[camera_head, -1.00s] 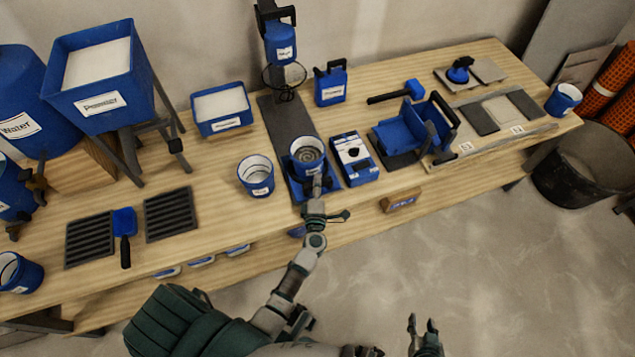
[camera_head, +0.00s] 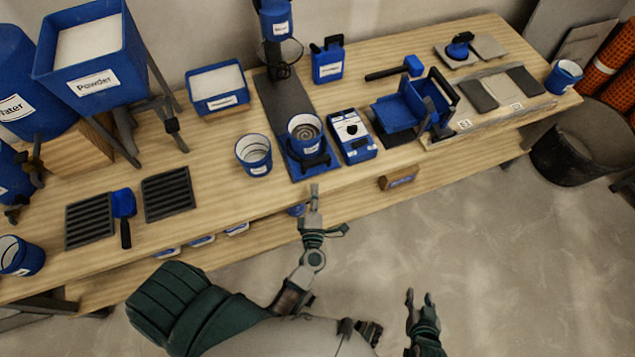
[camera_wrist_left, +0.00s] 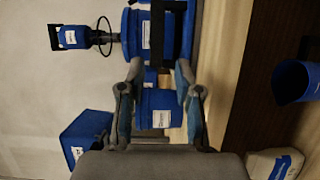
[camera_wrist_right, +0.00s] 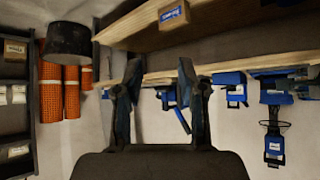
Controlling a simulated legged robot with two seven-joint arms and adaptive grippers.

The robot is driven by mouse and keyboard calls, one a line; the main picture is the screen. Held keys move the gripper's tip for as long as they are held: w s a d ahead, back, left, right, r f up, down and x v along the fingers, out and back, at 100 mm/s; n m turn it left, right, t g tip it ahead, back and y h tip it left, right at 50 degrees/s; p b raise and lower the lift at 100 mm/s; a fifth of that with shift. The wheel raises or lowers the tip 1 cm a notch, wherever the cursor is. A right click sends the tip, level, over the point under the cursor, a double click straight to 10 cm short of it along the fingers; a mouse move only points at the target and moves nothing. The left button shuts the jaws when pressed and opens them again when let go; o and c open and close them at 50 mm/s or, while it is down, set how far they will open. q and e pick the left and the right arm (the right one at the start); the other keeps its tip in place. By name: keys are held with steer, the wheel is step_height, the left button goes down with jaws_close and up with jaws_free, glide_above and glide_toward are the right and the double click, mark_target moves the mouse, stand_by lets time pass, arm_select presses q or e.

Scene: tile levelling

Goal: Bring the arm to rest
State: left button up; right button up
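My left gripper (camera_head: 314,193) is open and empty just off the table's front edge, in front of the mixing bucket (camera_head: 305,134). That blue bucket holds a grey mix and stands upright on the blue mixer base (camera_head: 293,170). The left wrist view shows the left gripper's fingers (camera_wrist_left: 158,70) apart, with blue buckets beyond them and nothing between. My right gripper (camera_head: 421,298) hangs over the floor, clear of the table. Its fingers (camera_wrist_right: 160,68) are apart and empty in the right wrist view.
The wooden workbench (camera_head: 225,180) carries a white-lined bucket (camera_head: 253,154), a blue scale (camera_head: 352,136), a powder tray (camera_head: 218,88) and a jug (camera_head: 327,62). A dark tub (camera_head: 575,150) stands on the floor at right. The floor before the bench is free.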

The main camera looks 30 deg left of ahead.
arm_select(q)
steer(key=s+d+f+m+g+h+p, duration=0.2)
steer(key=s+d+f+m+h+p, duration=0.3)
steer(key=m, duration=0.4)
steer(key=s+d+f+m+g+h+p, duration=0.25)
steer(key=d+f+m+h, duration=0.3)
steer(key=m, duration=0.35)
steer(key=s+a+f+m+g+y+p, duration=0.1)
steer(key=s+a+f+m+g, duration=0.2)
steer(key=s, duration=0.7)
steer(key=s+a+f+m+g+y+p, duration=0.1)
steer(key=s+a+f+m+g, duration=0.3)
steer(key=s+f, duration=0.5)
steer(key=s+a+g+p, duration=0.1)
steer(key=a+g, duration=0.1)
steer(key=g, duration=0.1)
steer(key=shift+s+a+m, duration=0.3)
steer(key=shift+s, duration=0.1)
arm_select(e)
steer(key=s+d+f+g+h, duration=0.1)
steer(key=s+d+f+g, duration=0.1)
steer(key=s+f, duration=0.5)
steer(key=s+d+f+g, duration=0.2)
steer(key=s+f+g, duration=0.3)
steer(key=f, duration=1)
steer(key=s, duration=0.2)
steer(key=shift+s+f+h, duration=0.2)
steer(key=shift+s+h, duration=0.15)
steer(key=shift+h, duration=0.05)
